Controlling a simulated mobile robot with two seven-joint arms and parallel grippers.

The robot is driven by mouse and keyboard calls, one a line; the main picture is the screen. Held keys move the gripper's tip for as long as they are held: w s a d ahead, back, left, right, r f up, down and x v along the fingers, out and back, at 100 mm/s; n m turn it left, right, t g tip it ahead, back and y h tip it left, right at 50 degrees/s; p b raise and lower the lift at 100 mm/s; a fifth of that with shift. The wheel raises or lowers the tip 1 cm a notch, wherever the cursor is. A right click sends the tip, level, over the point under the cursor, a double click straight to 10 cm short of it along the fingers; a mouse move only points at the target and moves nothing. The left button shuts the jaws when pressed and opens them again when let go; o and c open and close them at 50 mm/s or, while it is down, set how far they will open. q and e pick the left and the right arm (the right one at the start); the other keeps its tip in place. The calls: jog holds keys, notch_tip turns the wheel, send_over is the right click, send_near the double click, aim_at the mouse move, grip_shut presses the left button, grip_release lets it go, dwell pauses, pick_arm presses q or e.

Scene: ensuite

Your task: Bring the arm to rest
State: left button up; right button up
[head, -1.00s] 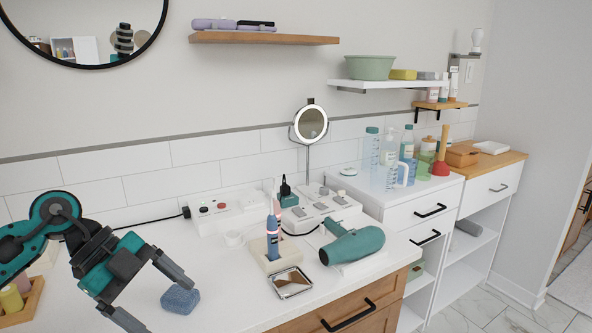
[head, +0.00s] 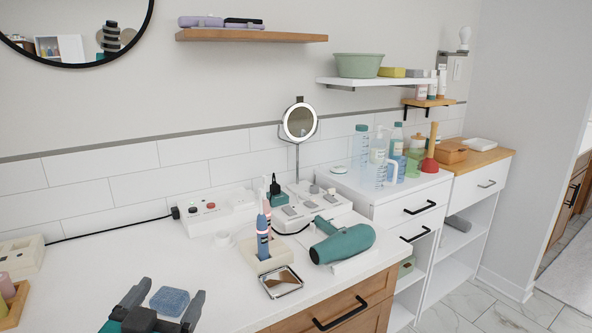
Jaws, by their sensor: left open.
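My left gripper (head: 167,306) is at the bottom of the head view, low over the front of the white counter (head: 125,250). Its two dark fingers are spread apart and hold nothing. A blue sponge-like block (head: 170,300) shows between the fingers in the picture; I cannot tell how far below or beyond them it lies. The rest of the left arm is mostly out of view. My right gripper is not in view.
A holder with two upright toothbrush-like items (head: 264,240), a small metal tray (head: 282,282) and a teal hair dryer (head: 343,245) stand right of the gripper. A power strip (head: 215,212) sits at the wall. The counter's middle left is clear.

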pick_arm(q)
jog(key=s+a+f+n+g+y, duration=0.2)
jog(key=s+f+g, duration=0.5)
jog(key=s+f, duration=0.3)
jog(key=s+d+f+m+g+h, duration=0.1)
jog(key=s+f+g, duration=0.65)
jog(key=s, duration=0.55)
jog(key=w+d+f+t+h+p, duration=0.1)
jog(key=w+d+f+t, duration=0.2)
jog(key=w+f+t, duration=0.4)
jog(key=shift+w+d+f+m+t+h, duration=0.15)
jog(key=shift+w+f+m+t+h, duration=0.2)
jog(key=shift+m+h, duration=0.05)
